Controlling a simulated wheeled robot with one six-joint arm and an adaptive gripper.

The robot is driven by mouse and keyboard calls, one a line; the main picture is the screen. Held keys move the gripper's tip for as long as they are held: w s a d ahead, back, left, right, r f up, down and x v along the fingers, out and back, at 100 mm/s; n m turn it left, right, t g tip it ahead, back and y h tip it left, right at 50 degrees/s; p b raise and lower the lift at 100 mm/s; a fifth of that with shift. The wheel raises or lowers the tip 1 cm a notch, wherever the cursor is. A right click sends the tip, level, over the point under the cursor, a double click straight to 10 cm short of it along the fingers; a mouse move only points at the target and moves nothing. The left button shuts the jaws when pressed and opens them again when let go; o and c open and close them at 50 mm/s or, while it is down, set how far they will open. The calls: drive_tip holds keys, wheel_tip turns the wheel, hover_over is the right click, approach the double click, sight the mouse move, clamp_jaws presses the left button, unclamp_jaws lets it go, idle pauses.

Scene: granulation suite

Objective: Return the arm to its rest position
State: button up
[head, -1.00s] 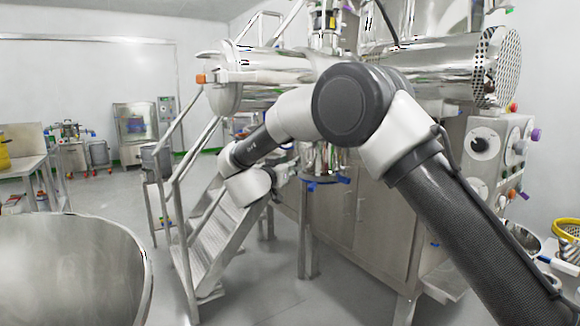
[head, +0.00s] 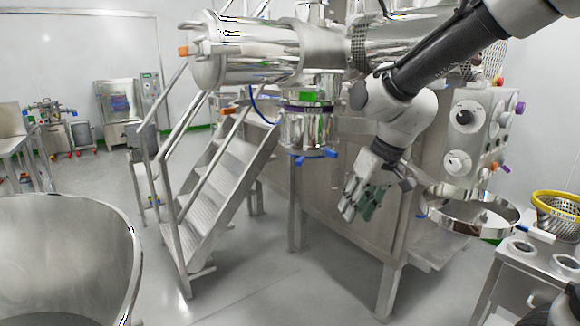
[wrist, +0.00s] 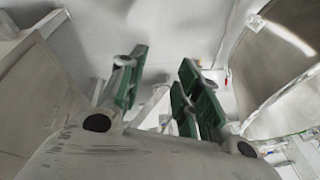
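My gripper (head: 358,205) hangs in front of the steel machine's cabinet in the head view, right of the middle, with its fingers pointing down. In the wrist view its green-padded fingers (wrist: 160,100) stand apart with nothing between them. My arm comes in from the upper right of the head view and bends down to the wrist. The gripper is clear of the floor and holds nothing.
Metal stairs with railings (head: 215,195) stand left of the gripper. A large steel bowl (head: 65,260) fills the lower left. A steel ring-shaped pan (head: 470,212), a yellow-rimmed sieve (head: 560,205) and a side table (head: 545,268) are at right. The floor (head: 270,285) below is clear.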

drive_tip(key=s+d+r+m+t+h, duration=0.1)
drive_tip(key=s+d+r+m, duration=0.1)
drive_tip(key=s+d, duration=0.6)
drive_tip(key=s+d+r+m+t+h, duration=0.1)
drive_tip(key=s+d+r, duration=0.3)
drive_tip(key=s+d, duration=0.5)
drive_tip(key=d+h, duration=0.1)
drive_tip(key=d, duration=0.3)
drive_tip(key=shift+d+m, duration=0.25)
drive_tip(key=shift+m, duration=0.15)
